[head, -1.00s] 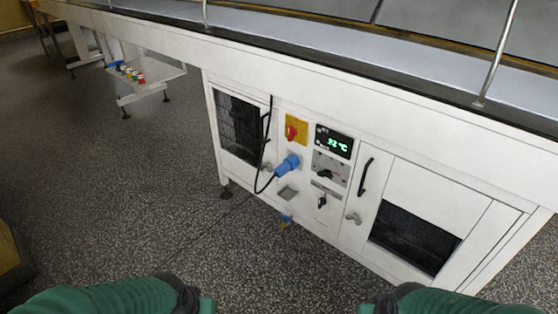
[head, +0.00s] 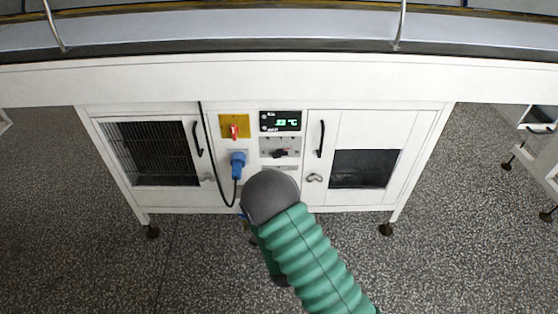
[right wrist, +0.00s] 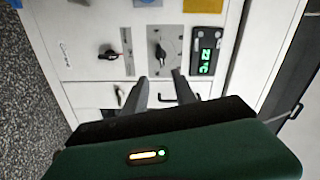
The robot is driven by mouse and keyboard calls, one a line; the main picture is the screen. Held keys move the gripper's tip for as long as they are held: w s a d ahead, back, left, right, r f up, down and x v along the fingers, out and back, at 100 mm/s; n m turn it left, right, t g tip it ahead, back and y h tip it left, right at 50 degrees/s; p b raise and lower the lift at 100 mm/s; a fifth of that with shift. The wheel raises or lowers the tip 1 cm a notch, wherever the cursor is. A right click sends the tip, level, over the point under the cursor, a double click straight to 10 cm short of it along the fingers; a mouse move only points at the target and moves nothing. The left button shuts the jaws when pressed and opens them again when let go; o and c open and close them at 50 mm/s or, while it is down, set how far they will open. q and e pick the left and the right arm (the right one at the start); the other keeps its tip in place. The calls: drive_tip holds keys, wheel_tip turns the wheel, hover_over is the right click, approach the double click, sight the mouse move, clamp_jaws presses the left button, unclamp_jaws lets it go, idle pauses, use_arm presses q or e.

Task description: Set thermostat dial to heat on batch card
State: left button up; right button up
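The thermostat dial (head: 281,153) is a black knob on a grey plate, under a black display (head: 280,121) with green digits in °C. In the right wrist view the dial (right wrist: 159,51) is beside the display (right wrist: 206,52). A small grey strip (right wrist: 128,50), perhaps the batch card, lies beside the dial plate; its text is unreadable. My right gripper (right wrist: 159,75) is open and empty, its fingertips near the dial plate; I cannot tell if they touch it. In the head view my right arm hides that gripper. My left gripper is out of view.
A yellow plate with a red switch (head: 235,130) and a blue plug (head: 238,165) with a black cable are left of the dial. Another black knob (right wrist: 109,53) is below it. Cabinet doors with black handles (head: 320,139) flank the panel. A conveyor (head: 200,35) runs above.

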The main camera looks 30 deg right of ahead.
sight(280, 157)
drive_tip(key=b+x, duration=0.4)
drive_tip(key=x, duration=1.1)
drive_tip(key=shift+w, duration=0.15)
drive_tip(key=shift+a, duration=0.15)
drive_tip(key=shift+c, duration=0.6)
clamp_jaws()
